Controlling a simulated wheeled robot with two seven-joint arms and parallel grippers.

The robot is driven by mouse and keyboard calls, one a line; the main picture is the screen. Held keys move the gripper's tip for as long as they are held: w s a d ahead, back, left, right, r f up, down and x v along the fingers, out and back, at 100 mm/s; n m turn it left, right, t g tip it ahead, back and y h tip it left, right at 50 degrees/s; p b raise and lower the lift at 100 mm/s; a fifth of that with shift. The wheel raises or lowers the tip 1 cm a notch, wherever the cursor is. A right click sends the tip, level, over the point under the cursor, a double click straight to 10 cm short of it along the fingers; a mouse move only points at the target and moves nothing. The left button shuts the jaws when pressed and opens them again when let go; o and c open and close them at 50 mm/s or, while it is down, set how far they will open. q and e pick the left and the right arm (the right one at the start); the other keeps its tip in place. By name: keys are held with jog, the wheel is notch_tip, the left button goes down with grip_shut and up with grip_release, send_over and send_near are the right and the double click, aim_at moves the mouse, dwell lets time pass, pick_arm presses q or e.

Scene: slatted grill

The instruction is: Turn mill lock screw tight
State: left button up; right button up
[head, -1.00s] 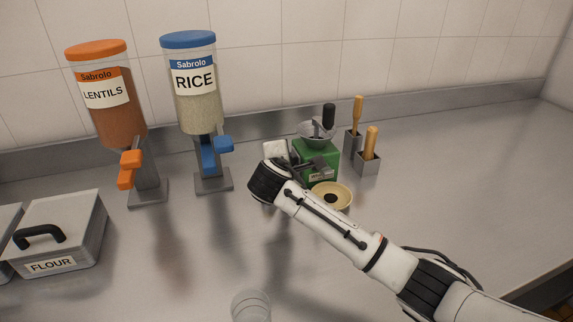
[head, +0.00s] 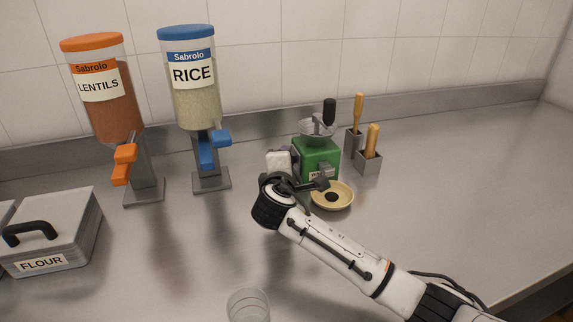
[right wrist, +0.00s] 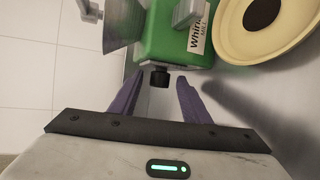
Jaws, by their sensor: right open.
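The green mill (head: 318,153) stands on the steel counter, with a metal hopper and a black-knobbed crank on top. In the right wrist view the mill (right wrist: 170,38) shows its side, and the black lock screw (right wrist: 160,78) sticks out from it. My right gripper (right wrist: 157,90) is open, its purple fingers on either side of the screw's line, with the screw near the fingertips. A gap shows on both sides. In the head view my right gripper (head: 294,158) is at the mill's left side, and the screw cannot be made out. My left gripper is out of view.
A cream bowl (head: 344,197) with a dark centre sits in front of the mill, close to my right wrist. Wooden-handled tools in metal holders (head: 368,163) stand right of it. The rice dispenser (head: 196,105) is to the left. A clear glass (head: 248,306) stands at the front.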

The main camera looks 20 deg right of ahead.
jog(key=v, duration=1)
jog(key=shift+s, duration=0.2)
